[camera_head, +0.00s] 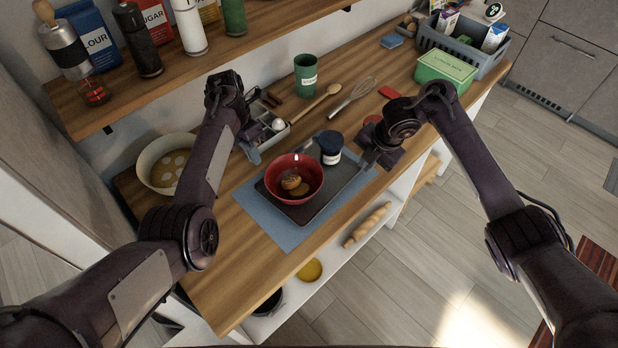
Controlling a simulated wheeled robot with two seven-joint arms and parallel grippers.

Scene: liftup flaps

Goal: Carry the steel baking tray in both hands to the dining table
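A dark grey flat tray (337,183), which looks like the baking tray, lies on a blue mat (254,204) on the wooden counter. A red bowl (294,180) with brown round food in it stands on the tray, and a dark jar with a pale label (331,146) stands at its far edge. My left gripper (253,153) hangs past the tray's far left corner, near a small grey divided container. My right gripper (366,160) is at the tray's right end, above or beside its edge; contact cannot be told. The finger gaps are unclear in both.
A wooden spoon (316,104), whisk (353,97) and green cup (306,75) lie or stand behind the tray. A green lunch box (445,70) and grey crate (462,50) stand at the far right. A pale bowl (165,163) is left. A reddish striped wooden surface (598,262) shows at the right edge.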

